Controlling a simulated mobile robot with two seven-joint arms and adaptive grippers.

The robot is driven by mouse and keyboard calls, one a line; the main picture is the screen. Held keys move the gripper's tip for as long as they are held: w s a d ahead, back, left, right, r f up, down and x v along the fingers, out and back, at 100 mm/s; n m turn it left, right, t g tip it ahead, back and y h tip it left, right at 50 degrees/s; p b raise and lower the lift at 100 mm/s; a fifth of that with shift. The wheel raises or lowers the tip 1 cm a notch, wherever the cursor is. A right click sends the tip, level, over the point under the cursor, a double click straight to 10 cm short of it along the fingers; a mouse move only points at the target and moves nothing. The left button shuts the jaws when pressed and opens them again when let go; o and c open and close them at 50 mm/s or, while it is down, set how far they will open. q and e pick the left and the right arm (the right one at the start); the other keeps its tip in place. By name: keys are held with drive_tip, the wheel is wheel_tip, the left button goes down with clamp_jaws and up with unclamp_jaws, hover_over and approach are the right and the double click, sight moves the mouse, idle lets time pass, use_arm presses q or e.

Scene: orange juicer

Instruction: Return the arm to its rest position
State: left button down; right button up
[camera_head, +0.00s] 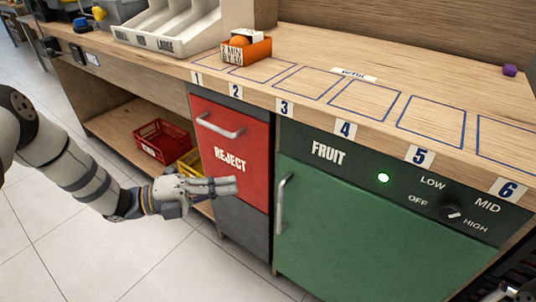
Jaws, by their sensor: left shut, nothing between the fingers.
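My left arm (85,180) comes in from the left edge and reaches toward the middle. My left gripper (232,186) is shut and empty, with its fingers pointing right. In the picture it overlaps the lower part of the red REJECT door (232,135); I cannot tell how far in front of the door it is. My right gripper cannot be made out; only a small dark part shows in the lower right corner.
The wooden counter (440,80) has blue-outlined, numbered spaces. An orange box (258,50) holds an orange. Red (150,150) and yellow crates (186,162) sit on the lower shelf. The tiled floor is clear at left.

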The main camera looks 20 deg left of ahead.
use_arm(q)
drive_tip(key=s+d+f+n+y+p, duration=0.35)
drive_tip(key=d+n, duration=0.25)
drive_tip(key=n, duration=0.4)
drive_tip(key=s+d+f+n+g+y+p, duration=0.2)
drive_tip(key=s+f+n+g+y+p, duration=0.35)
drive_tip(key=s+n, duration=0.55)
drive_tip(key=s+a+n+g+y, duration=0.2)
drive_tip(key=s+n, duration=0.1)
drive_tip(key=s, duration=0.6)
drive_tip(key=s+a+r+n+g+y, duration=0.1)
drive_tip(key=s+a+n+g+y, duration=0.1)
drive_tip(key=s, duration=0.7)
drive_tip(key=s+a+r+n+g+y+p, duration=0.1)
drive_tip(key=s+a+n+g+y, duration=0.1)
drive_tip(key=s, duration=0.7)
drive_tip(key=shift+n+g, duration=0.55)
drive_tip(key=shift+n, duration=0.25)
use_arm(e)
drive_tip(key=w+r+t, duration=0.3)
drive_tip(key=w+r, duration=0.6)
drive_tip(key=r, duration=0.1)
drive_tip(key=shift+r, duration=0.4)
use_arm(q)
drive_tip(key=c, duration=2.3)
unclamp_jaws()
drive_tip(key=shift+w, duration=0.1)
